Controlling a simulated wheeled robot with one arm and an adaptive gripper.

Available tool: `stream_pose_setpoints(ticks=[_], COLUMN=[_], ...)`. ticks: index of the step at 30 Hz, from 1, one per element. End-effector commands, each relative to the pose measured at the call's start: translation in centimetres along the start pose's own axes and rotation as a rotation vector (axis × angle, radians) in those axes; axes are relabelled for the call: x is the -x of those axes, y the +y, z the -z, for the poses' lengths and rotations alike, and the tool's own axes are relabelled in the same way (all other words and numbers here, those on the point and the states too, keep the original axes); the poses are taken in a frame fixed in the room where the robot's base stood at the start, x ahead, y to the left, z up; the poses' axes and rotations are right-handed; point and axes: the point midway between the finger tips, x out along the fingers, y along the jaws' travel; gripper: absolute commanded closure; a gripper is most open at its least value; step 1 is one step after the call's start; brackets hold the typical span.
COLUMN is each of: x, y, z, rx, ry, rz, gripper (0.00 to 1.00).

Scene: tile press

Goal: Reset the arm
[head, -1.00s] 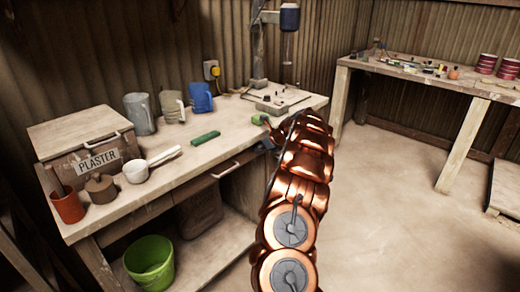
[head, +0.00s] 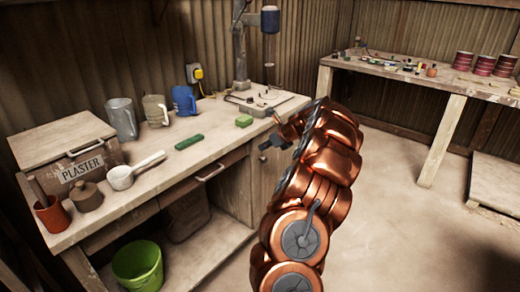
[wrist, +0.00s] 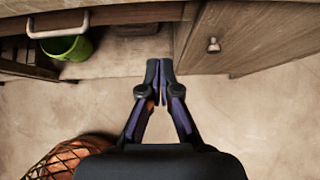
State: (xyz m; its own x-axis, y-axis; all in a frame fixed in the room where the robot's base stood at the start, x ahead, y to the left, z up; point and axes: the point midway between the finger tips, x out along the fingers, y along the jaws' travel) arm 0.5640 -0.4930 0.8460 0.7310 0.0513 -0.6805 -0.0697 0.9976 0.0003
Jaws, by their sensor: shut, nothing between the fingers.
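My copper-coloured arm (head: 310,195) rises from the bottom of the head view and bends at the top toward the workbench. My gripper (head: 266,148) is small and dark there, beside the bench's right front corner. In the wrist view my gripper (wrist: 160,70) points at the bench front, above the floor. Its two fingers are together with nothing between them.
A green bucket (head: 138,265) stands below. A second table (head: 445,82) is at right. The floor (head: 400,230) between is clear.

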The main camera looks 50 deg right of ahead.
Motion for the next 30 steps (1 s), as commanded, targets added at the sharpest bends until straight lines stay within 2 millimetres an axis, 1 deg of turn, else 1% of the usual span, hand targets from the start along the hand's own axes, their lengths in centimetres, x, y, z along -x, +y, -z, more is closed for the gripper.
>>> stream_pose_setpoints(ticks=[4, 16, 18, 20, 23, 24, 26, 27, 29, 30], x=[0.6, 0.6, 0.2, 0.1, -0.2, -0.1, 0.0, 0.1, 0.6, 0.8], y=[0.0, 0.1, 2.8, 5.2, 9.7, 11.7, 15.0, 17.2, 20.9, 23.3], z=[0.1, 0.0, -1.5, -2.7, -4.3, -5.0, -5.8, -6.3, -6.8, -6.9], rx=[-0.002, 0.002, 0.079, 0.149, 0.286, 0.348, 0.448, 0.521, 0.636, 0.712], ry=[0.001, 0.000, 0.004, 0.007, 0.016, 0.019, 0.023, 0.026, 0.030, 0.032], rz=[0.001, 0.000, -0.042, -0.077, -0.144, -0.174, -0.221, -0.254, -0.308, -0.344], gripper=[1.00, 1.00, 1.00, 1.00, 1.00, 1.00, 1.00, 1.00, 1.00, 1.00])
